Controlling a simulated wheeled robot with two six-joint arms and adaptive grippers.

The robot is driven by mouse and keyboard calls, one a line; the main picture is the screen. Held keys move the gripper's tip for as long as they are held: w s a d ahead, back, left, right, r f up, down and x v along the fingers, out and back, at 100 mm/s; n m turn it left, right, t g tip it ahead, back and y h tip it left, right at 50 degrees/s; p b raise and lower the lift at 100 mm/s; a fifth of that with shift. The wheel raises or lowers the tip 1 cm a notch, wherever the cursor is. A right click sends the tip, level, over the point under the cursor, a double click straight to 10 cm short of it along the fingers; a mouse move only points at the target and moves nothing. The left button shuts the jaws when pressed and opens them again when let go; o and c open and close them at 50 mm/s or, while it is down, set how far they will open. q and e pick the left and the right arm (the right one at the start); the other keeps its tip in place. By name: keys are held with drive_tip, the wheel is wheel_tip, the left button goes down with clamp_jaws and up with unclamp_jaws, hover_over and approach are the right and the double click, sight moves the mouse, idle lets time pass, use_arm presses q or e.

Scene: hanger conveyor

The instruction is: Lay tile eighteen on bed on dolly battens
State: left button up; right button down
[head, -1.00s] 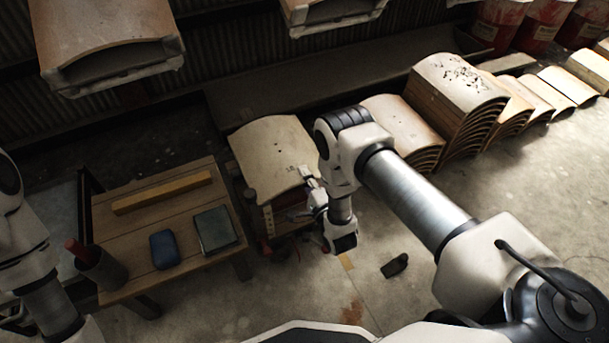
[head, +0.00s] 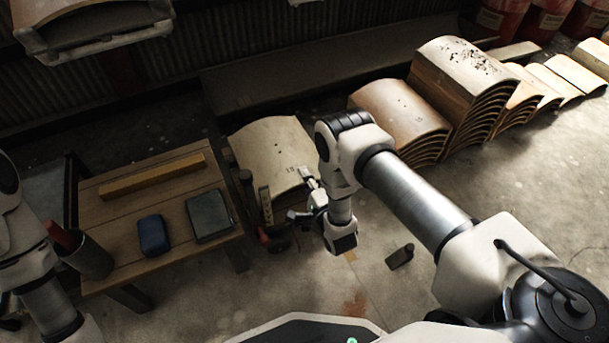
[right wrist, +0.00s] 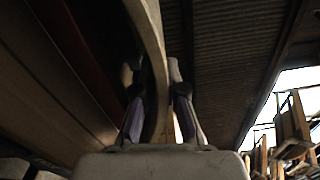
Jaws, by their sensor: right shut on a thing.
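A cream curved tile (head: 268,150) is held left of my right arm in the head view, its arched face up, with a small dark mark too blurred to read. My right gripper (head: 308,190) is shut on its near right edge. In the right wrist view the tile's curved edge (right wrist: 150,45) stands between the two fingers (right wrist: 158,108). Below the tile, part of a wooden frame (head: 265,206) shows; whether it is the dolly, and whether the tile touches it, I cannot tell. My left arm is at the left edge, its gripper out of sight.
A wooden bench (head: 128,222) at left carries a yellow bar (head: 153,178), a blue block (head: 153,236) and a grey-green pad (head: 209,215). Tile stacks (head: 400,115) (head: 462,85) stand at back right. A small dark object (head: 400,257) lies on the open floor. Hanging tiles (head: 90,25) are overhead.

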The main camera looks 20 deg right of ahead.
drive_tip(key=shift+w+f, duration=0.1)
drive_tip(key=shift+f, duration=0.15)
drive_tip(key=c, duration=1.2)
unclamp_jaws()
drive_tip(key=shift+f, duration=0.2)
drive_tip(key=shift+s, duration=0.2)
